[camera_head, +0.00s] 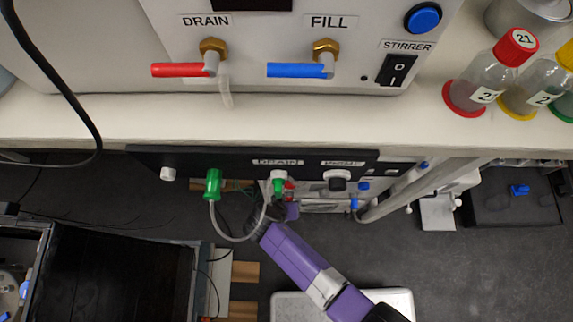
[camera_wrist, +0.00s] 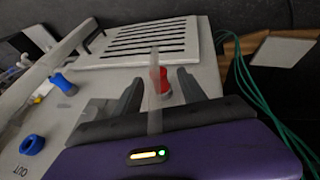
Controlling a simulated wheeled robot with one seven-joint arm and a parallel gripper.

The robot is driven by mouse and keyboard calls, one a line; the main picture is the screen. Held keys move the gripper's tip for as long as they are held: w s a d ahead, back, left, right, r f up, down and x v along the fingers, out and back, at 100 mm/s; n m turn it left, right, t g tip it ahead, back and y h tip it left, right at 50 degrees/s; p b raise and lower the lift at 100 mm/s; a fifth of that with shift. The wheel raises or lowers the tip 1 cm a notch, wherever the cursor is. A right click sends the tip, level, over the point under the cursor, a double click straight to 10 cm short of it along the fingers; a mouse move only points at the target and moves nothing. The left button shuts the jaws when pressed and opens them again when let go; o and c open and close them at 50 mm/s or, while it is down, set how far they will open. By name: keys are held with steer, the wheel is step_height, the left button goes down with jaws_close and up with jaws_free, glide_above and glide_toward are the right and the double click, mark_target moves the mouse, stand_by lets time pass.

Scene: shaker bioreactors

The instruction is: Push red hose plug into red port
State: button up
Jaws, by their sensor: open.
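A red fitting (camera_wrist: 163,84) stands on the light-coloured device, between and just beyond my fingertips in the wrist view. It looks like the hose plug, but I cannot tell plug from port or whether it is seated. A translucent hose (camera_wrist: 154,95) runs up between my fingers in front of it. My gripper (camera_wrist: 157,88) is open, with a dark finger on each side of the hose and the red fitting. I see no finger closed on either. In the head view a small red part (camera_head: 289,186) shows under the shelf, near the end of my purple arm.
A blue fitting (camera_wrist: 62,83) and a blue ring port (camera_wrist: 32,145) are on the device's left side. A vented panel (camera_wrist: 140,40) lies behind. Green hoses (camera_wrist: 245,85) run at right. In the head view, a hose loops from the green plug (camera_head: 213,184) near my arm.

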steer(key=shift+c, duration=0.4)
jaws_close()
steer(key=shift+s, duration=0.35)
steer(key=shift+s+p, duration=0.3)
steer(key=shift+s+p, duration=0.3)
steer(key=shift+s, duration=0.6)
steer(key=shift+s+a+p, duration=0.1)
steer(key=shift+s+p, duration=0.25)
steer(key=shift+s, duration=1)
